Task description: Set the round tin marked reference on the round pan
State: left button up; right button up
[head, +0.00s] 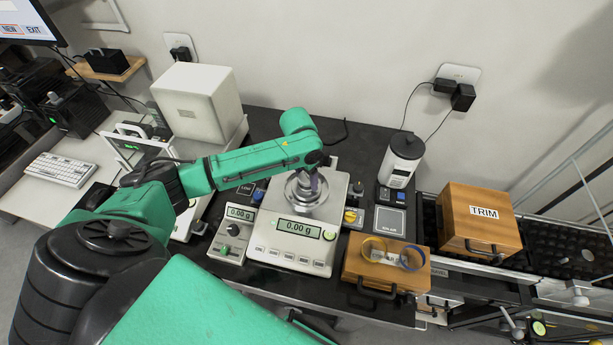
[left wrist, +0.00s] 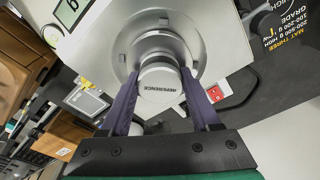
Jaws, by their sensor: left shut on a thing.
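The round tin (left wrist: 158,90) is grey-white and marked REFERENCE, seen from above in the left wrist view. My left gripper (left wrist: 160,77) is shut on it, with one dark finger on each side. The tin is over the round metal pan (left wrist: 123,52); I cannot tell whether it touches. In the head view my left gripper (head: 312,183) reaches down over the pan (head: 291,191) of the white scale (head: 262,246), and the arm and gripper mostly hide the tin. The scale's display reads 0.00 g. My right gripper is not in view.
Left of the scale stands a small unit (head: 231,240), also reading 0.00 g. To its right are a wooden box (head: 366,270) with ring-shaped items on top, a white canister (head: 402,160) and a wooden TRIM box (head: 480,220). A white cube-shaped case (head: 196,102) stands behind left.

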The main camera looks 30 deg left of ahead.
aim_at(303, 180)
pick_arm(q)
jog(key=o, duration=1.4)
jog(key=shift+s, duration=0.1)
jog(key=r, duration=0.4)
jog(key=s+r+b, duration=0.1)
jog(key=r, duration=0.7)
jog(key=shift+s+a+b, duration=0.15)
jog(key=shift+a+b, duration=0.1)
jog(key=shift+b, duration=0.05)
